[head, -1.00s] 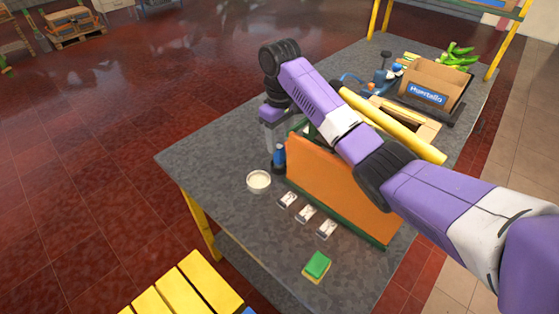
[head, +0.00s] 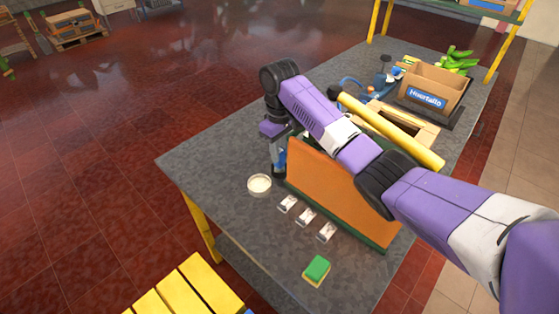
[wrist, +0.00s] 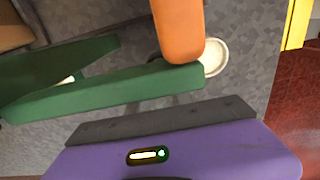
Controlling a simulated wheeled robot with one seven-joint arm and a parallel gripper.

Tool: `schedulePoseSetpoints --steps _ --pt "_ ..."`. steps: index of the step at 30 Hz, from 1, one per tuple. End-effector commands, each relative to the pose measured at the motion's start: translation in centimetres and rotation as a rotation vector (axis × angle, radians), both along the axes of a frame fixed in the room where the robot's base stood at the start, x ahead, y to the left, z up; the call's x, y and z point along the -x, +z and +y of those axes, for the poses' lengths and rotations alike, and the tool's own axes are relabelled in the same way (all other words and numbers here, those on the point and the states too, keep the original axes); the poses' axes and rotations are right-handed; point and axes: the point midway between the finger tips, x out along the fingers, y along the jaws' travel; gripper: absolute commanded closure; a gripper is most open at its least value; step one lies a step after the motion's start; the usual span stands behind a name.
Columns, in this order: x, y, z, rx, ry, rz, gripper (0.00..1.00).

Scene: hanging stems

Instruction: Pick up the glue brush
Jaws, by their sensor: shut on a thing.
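A small blue upright thing (head: 281,160), which looks like the handle of the glue brush, is at the left end of the orange board on the table. My gripper (head: 279,152) is at that end of the board and is shut on it. The fingers are small and partly hidden behind the board and my arm.
The orange board (head: 335,195) with green edging stands close beside my gripper; its green part (wrist: 100,95) crosses the wrist view. A round white dish (head: 259,185), several small metal pieces (head: 306,217) and a green-yellow sponge (head: 317,269) lie in front. A cardboard box (head: 432,88) stands behind.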

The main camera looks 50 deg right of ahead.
Motion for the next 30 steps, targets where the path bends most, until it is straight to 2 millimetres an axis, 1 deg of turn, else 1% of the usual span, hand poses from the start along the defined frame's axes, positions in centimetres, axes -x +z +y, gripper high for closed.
schedulePoseSetpoints --steps 5,8,14,17,21,30 --pt "0.0 0.3 0.0 0.0 0.0 -0.001 1.0" --pt "-0.1 0.8 0.0 0.001 0.0 -0.001 1.0" --pt "-0.1 3.3 0.0 0.001 0.0 -0.004 1.0" --pt "-0.2 5.2 0.0 0.002 0.001 -0.004 1.0" --pt "0.0 9.2 -0.2 0.004 0.0 -0.002 1.0" --pt "-0.1 16.1 -0.2 0.005 0.0 -0.003 1.0"
